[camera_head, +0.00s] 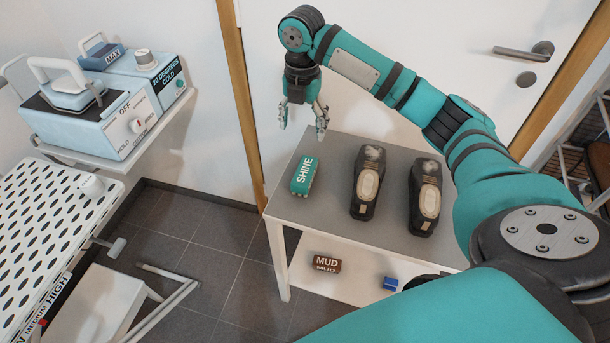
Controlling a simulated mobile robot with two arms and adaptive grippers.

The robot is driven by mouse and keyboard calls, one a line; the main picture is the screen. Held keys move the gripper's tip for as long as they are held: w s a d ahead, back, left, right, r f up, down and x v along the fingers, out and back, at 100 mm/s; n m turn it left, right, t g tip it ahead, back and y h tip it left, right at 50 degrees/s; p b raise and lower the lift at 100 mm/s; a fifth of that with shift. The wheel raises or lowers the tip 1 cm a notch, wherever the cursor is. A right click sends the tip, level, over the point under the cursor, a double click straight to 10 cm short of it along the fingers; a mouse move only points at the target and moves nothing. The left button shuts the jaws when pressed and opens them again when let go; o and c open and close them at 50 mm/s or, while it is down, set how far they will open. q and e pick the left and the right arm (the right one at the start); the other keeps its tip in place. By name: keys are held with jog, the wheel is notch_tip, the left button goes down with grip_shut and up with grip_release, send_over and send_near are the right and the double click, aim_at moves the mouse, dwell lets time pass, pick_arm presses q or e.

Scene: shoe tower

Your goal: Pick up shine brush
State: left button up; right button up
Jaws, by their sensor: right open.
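The shine brush (305,176) is a teal block with white "SHINE" lettering and bristles along its side. It lies on the grey table top near its left edge. My right gripper (303,130) points down above and just behind the brush, fingers apart and empty. It appears clear of the brush. My left gripper does not show.
A brown "MUD" brush (327,263) and a blue block (390,284) are on the lower shelf. An ironing board (50,215) stands left. A white door is behind.

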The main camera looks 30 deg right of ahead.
aim_at(304, 170)
notch_tip(304, 170, down, 12)
jog(key=shift+r, duration=0.2)
jog(key=f, duration=0.2)
jog(key=s+f, duration=0.1)
jog(key=f, duration=0.1)
jog(key=shift+s+a, duration=0.1)
jog(key=shift+f, duration=0.65)
jog(key=c, duration=1.4)
jog(key=shift+o, duration=0.2)
jog(key=shift+r, duration=0.15)
jog(key=shift+r, duration=0.55)
notch_tip(304, 170, up, 2)
jog(key=shift+r, duration=0.15)
jog(key=s+a+r, duration=0.1)
jog(key=s+a, duration=0.9)
jog(key=s, duration=0.2)
jog(key=shift+a+r, duration=0.15)
jog(key=shift+r, duration=0.05)
